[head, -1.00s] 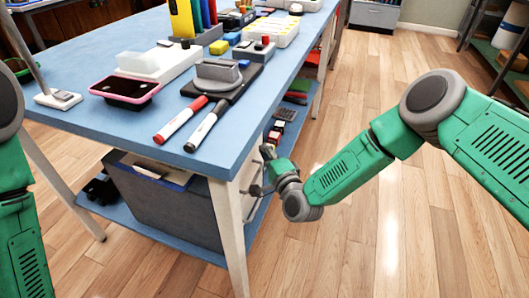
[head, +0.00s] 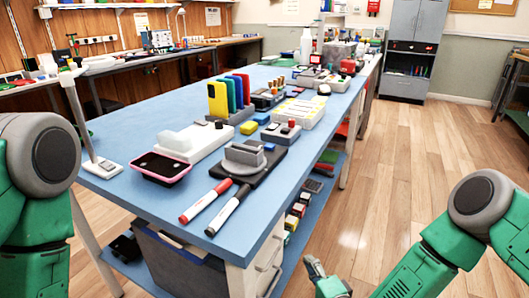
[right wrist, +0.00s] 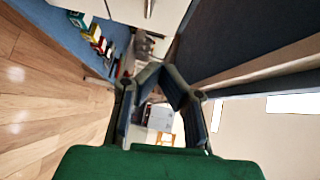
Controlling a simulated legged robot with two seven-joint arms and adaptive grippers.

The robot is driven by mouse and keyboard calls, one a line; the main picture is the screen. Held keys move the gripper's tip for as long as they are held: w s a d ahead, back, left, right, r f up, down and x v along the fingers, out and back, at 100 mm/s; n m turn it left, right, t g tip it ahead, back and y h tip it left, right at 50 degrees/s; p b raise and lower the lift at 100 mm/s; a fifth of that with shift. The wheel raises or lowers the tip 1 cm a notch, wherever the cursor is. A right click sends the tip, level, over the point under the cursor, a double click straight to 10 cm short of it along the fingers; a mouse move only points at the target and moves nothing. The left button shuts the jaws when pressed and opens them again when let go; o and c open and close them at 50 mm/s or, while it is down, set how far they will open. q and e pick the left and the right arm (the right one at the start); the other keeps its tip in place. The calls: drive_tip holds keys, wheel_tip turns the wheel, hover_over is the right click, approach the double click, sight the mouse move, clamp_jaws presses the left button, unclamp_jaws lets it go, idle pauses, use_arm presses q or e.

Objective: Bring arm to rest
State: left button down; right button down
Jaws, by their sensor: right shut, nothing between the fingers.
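My right arm, green with grey joints, enters the head view from the right and hangs beside the table's right side. Its gripper (head: 314,266) shows at the bottom edge, low over the floor near the table's front right corner. In the right wrist view the fingers of that gripper (right wrist: 162,72) come together with nothing between them. My left arm stands at the left edge of the head view, and its gripper is out of the picture.
The blue table (head: 134,118) bears a red marker (head: 206,201), a black marker (head: 228,210), a pink tray (head: 160,168) and a rack of phones (head: 229,98). A grey bin (head: 180,262) sits below. Wooden floor (head: 420,150) lies clear to the right.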

drive_tip(key=s+f+n+g+p, duration=0.2)
drive_tip(key=s+n+g+p, duration=0.55)
drive_tip(key=s, duration=0.75)
drive_tip(key=s+d+r+n+g+h+p, duration=0.1)
drive_tip(key=s+d+r+n+g+h, duration=0.1)
drive_tip(key=s+d, duration=0.4)
drive_tip(key=s+d+r+n+g+h+p, duration=0.1)
drive_tip(key=s+d+n+g, duration=0.4)
drive_tip(key=s, duration=0.6)
drive_tip(key=shift+d+r+g+h, duration=0.65)
drive_tip(key=shift+r+g+h, duration=0.15)
drive_tip(key=shift+r, duration=0.1)
drive_tip(key=shift+d+f+n, duration=0.15)
drive_tip(key=shift+d+n, duration=0.1)
drive_tip(key=shift+d, duration=0.05)
drive_tip(key=shift+a, duration=0.1)
